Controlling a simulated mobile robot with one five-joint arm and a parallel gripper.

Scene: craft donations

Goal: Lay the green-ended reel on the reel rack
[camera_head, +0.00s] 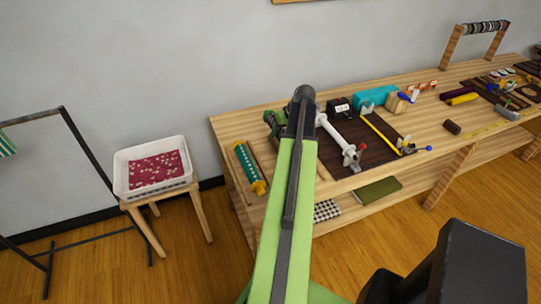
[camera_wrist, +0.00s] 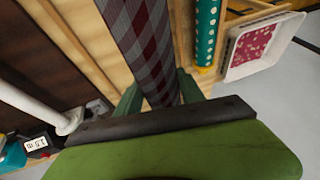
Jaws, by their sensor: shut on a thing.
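The held reel (camera_wrist: 148,45) is wrapped in maroon and grey checked cloth in the wrist view. My gripper (camera_wrist: 160,95) is shut on it, with a green finger on each side. The reel's ends are not clear there. In the head view my gripper (camera_head: 277,121) is at the bench's left end, and my arm hides most of the reel. The wooden reel rack (camera_head: 236,178) stands at that end and bears a teal dotted reel with yellow ends (camera_head: 249,165). That reel also shows right of the held one in the wrist view (camera_wrist: 206,30). I cannot tell whether the held reel touches the rack.
Right of my arm are a dark mat (camera_head: 330,160), a white tube (camera_head: 338,135), a small black box (camera_head: 339,107) and a teal box (camera_head: 374,96). A white basket (camera_head: 125,180) with red cloth stands on a stool to the left.

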